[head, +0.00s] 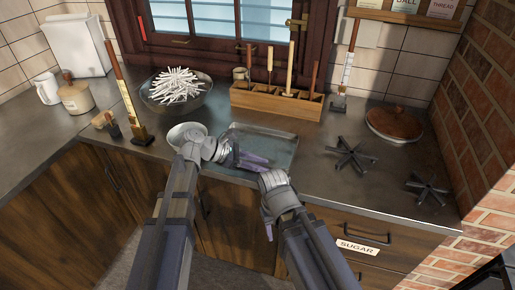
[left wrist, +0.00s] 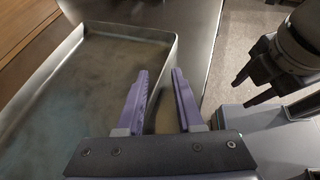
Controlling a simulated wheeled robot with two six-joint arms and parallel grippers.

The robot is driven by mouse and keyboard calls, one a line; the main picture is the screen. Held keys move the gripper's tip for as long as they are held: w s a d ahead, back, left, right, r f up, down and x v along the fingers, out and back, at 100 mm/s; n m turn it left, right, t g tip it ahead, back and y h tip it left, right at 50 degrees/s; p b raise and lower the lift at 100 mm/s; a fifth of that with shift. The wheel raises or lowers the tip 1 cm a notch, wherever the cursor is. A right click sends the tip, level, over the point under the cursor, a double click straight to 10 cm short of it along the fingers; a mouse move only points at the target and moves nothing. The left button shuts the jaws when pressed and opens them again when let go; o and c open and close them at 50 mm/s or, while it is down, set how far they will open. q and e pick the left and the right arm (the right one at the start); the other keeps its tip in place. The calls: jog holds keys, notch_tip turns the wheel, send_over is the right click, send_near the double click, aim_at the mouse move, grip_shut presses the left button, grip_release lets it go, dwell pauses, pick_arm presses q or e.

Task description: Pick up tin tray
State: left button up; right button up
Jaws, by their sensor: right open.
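The tin tray (head: 283,152) is a shallow grey rectangular tray lying on the counter below the window. Its near left part is hidden by my left gripper (head: 250,155) in the head view. In the left wrist view the tray (left wrist: 85,75) fills the left side. There, my left gripper's purple fingers (left wrist: 160,85) are apart, with the tray's side wall running between them. I cannot tell whether they touch it. My right gripper (head: 268,225) is open and empty, lower in the head view, in front of the counter edge.
A small bowl (head: 186,133) is just left of the tray. A wooden rack (head: 275,104) with upright tools stands behind it. A bowl of white sticks (head: 175,87) is at back left. Dark star-shaped pieces (head: 351,156) lie to the right. A drawer labelled sugar (head: 357,244) is below.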

pick_arm(q)
grip_shut()
dwell(1.0)
